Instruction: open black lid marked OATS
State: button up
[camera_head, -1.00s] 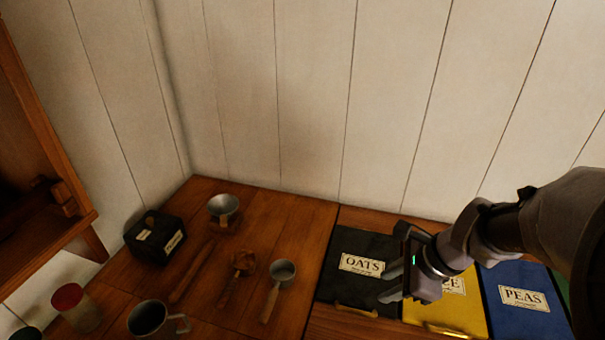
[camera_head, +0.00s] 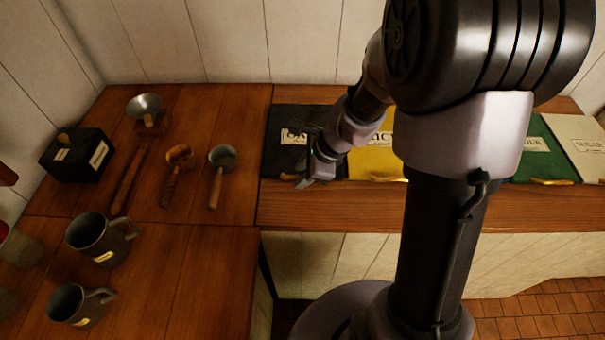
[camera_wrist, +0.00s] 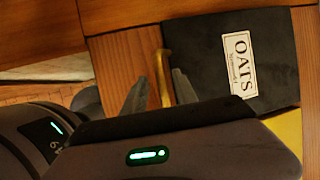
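The black lid marked OATS (camera_head: 283,158) lies closed and flat in the counter at the left end of a row of coloured lids. My gripper (camera_head: 305,183) is over its front edge and hides part of the label. In the wrist view the black lid (camera_wrist: 275,65) shows its white OATS label and a brass handle (camera_wrist: 163,75) at its front edge. The fingers of my gripper (camera_wrist: 158,88) are apart, one on each side of the handle. I cannot tell whether they touch it.
A yellow lid (camera_head: 372,163) adjoins on the right, with a green lid (camera_head: 540,158) and a white SUGAR lid (camera_head: 583,140) further along. Scoops, mugs (camera_head: 98,238) and a black box (camera_head: 77,155) stand on the wooden counter at left. My arm hides the blue lid.

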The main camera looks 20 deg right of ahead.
grip_shut()
dwell(1.4)
